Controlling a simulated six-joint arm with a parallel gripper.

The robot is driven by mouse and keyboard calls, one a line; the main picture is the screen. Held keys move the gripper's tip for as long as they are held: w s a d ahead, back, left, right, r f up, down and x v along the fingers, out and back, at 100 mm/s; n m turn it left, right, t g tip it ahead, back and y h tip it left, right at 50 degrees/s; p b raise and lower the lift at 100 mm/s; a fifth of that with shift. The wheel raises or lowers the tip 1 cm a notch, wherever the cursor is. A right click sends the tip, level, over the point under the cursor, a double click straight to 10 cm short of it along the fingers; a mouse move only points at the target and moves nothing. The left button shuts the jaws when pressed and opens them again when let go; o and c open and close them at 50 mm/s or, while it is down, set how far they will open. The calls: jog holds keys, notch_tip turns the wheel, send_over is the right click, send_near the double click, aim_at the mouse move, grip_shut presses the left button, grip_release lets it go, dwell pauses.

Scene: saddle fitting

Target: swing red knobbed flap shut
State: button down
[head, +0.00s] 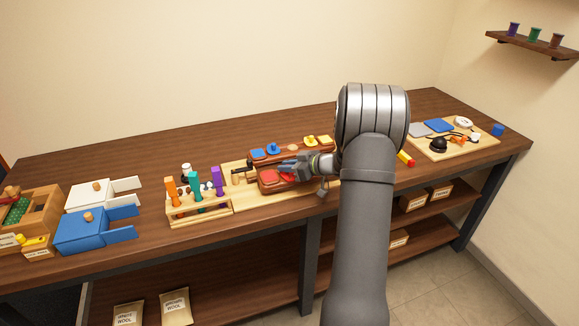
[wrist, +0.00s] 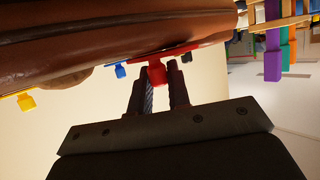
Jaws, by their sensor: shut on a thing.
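The red flap (head: 268,178) is on the near side of the brown leather saddle piece in the middle of the bench; my gripper partly covers it. In the wrist view the red flap (wrist: 185,50) shows nearly edge-on as a thin strip, with its red knob (wrist: 157,73) standing out between my fingertips. My gripper (wrist: 160,78) is shut on this knob. In the head view my gripper (head: 284,168) reaches in from the right over the saddle piece. How far the flap stands open is hard to tell.
Blue flaps (head: 258,153) and yellow flaps (head: 318,141) lie along the far side of the saddle piece. A wooden rack with coloured handles (head: 195,205) stands just left. Boxes stand far left; a board with tools (head: 460,145) lies right.

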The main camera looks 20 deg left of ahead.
jog(key=shift+s+a+n+g, duration=0.1)
jog(key=shift+n+g, duration=0.4)
jog(key=shift+g, duration=0.1)
jog(key=c, duration=1.4)
grip_release()
jog(key=v, duration=1.7)
jog(key=shift+r, duration=0.1)
jog(key=x, duration=1.7)
